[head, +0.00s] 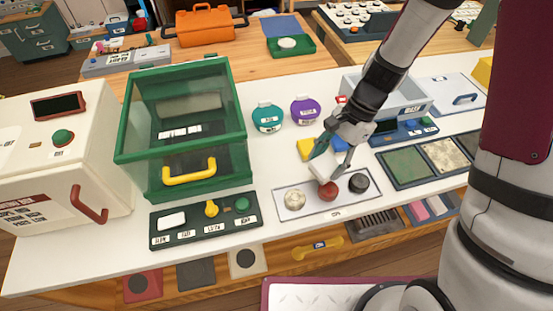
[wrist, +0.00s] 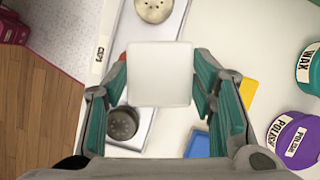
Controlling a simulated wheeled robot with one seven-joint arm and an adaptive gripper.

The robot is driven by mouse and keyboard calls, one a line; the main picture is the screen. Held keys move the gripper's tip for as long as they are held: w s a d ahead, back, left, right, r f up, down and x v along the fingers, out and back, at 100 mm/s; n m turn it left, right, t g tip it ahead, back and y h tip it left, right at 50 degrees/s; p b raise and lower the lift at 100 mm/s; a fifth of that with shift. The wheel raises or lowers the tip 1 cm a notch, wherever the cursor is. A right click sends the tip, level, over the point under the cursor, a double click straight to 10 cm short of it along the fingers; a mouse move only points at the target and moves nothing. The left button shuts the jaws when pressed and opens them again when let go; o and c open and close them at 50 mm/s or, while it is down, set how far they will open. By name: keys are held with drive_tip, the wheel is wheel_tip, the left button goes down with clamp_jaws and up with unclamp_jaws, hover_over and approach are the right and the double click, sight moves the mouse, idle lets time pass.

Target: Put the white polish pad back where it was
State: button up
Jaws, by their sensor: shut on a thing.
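The white polish pad (wrist: 160,75) is a pale square block held between the fingertips of my gripper (wrist: 161,85) in the wrist view. In the head view my gripper (head: 330,160) hangs over the pale tray (head: 310,209) with three round knobs or discs. Those are a cream one (head: 294,198), a red one (head: 327,190) and a black one (head: 358,183). In the wrist view the pad hides most of the red one. A yellow pad (head: 304,148) and a blue pad (wrist: 198,145) lie on the white counter behind the tray.
A teal wax jar (head: 267,117) and a purple polish jar (head: 305,110) stand behind. A green glass case (head: 183,130) and a dark panel (head: 206,225) with a white block are left. Sample tiles (head: 408,165) lie right. Some counter between is clear.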

sight(326, 175)
drive_tip(key=s+m, duration=0.2)
drive_tip(key=s+m+t, duration=0.1)
drive_tip(key=shift+s+a+f+y, duration=0.1)
drive_tip(key=shift+a+f+y, duration=0.15)
drive_tip(key=shift+y, duration=0.15)
drive_tip(key=w+a, duration=0.3)
drive_tip(key=w+a+f, duration=0.1)
drive_tip(key=w+a, duration=0.6)
drive_tip(key=a, duration=0.1)
drive_tip(key=shift+w+a+f+p, duration=0.2)
drive_tip(key=shift+w+f+p, duration=0.05)
drive_tip(key=shift+p, duration=0.1)
drive_tip(key=shift+a+f, duration=0.1)
drive_tip(key=shift+w+f, duration=0.1)
drive_tip(key=shift+f, duration=1.55)
drive_tip(key=shift+f, duration=0.2)
drive_tip(key=o, duration=1.1)
drive_tip(key=v, duration=1.2)
drive_tip(key=shift+r, duration=0.3)
